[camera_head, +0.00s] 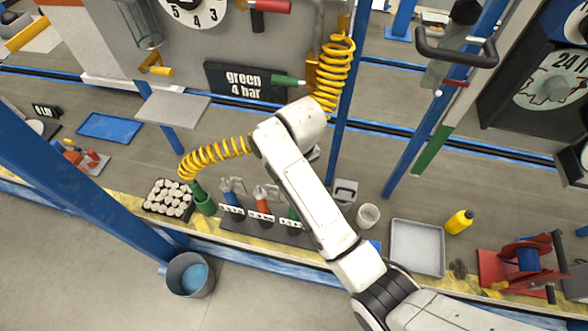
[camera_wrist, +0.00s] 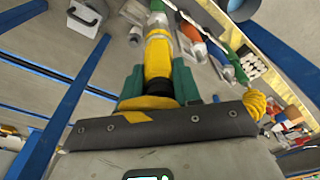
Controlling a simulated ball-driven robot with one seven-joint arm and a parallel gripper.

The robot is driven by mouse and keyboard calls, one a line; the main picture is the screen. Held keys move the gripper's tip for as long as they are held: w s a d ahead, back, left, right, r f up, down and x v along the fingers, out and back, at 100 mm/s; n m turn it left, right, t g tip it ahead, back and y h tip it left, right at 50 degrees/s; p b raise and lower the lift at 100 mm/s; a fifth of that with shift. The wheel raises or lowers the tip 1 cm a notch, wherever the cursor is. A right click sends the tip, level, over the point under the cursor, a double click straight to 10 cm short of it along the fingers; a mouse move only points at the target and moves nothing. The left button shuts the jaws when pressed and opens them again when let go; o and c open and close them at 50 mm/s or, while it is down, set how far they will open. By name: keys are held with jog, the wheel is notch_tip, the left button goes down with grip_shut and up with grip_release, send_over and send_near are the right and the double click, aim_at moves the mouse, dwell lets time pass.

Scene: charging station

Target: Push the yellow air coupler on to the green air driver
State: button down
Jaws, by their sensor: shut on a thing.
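My gripper (camera_wrist: 158,85) is shut on the yellow air coupler (camera_wrist: 158,55), its green fingers on either side of it. The coupler points away from the wrist camera. Just beyond its tip, nearly in line, are a silver end and the green air driver (camera_wrist: 157,5), cut off by the top edge. I cannot tell whether coupler and driver touch. In the head view the green air driver (camera_head: 293,213) stands at the right of the rack (camera_head: 270,234), partly hidden by my arm. My gripper and the coupler are hidden behind my arm there.
Blue (camera_head: 229,194) and orange (camera_head: 261,197) drivers stand left of the green one. A yellow coiled hose (camera_head: 214,153) runs to my arm. A blue post (camera_head: 345,100) rises behind.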

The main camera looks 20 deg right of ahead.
jog(key=shift+f+b, duration=1.25)
jog(key=shift+f, duration=1.3)
jog(key=c, duration=0.7)
grip_release()
jog(key=r, duration=0.6)
jog(key=s+r, duration=0.1)
jog(key=r, duration=0.2)
jog(key=shift+r, duration=0.2)
jog(key=shift+s+d+r+p, duration=0.1)
jog(key=shift+s+r+p, duration=0.05)
jog(key=shift+r+p, duration=0.6)
jog(key=shift+f, duration=0.1)
jog(key=shift+s+d+f, duration=0.1)
jog(key=shift+s+f, duration=0.05)
jog(key=shift+f, duration=0.1)
jog(key=s+d+f+m+b, duration=0.1)
jog(key=s+d+f, duration=0.2)
jog(key=s, duration=0.6)
jog(key=s+d+f+b, duration=0.2)
jog(key=s+d+f, duration=0.2)
jog(key=s, duration=0.6)
jog(key=s+d+f+m+b, duration=0.1)
jog(key=s+d+f, duration=0.2)
jog(key=s+f, duration=0.3)
jog(key=shift+s+d+m, duration=0.15)
jog(key=shift+s+d, duration=0.05)
jog(key=shift+s, duration=0.75)
jog(key=shift+s+d+m, duration=0.15)
jog(key=shift+s, duration=0.8)
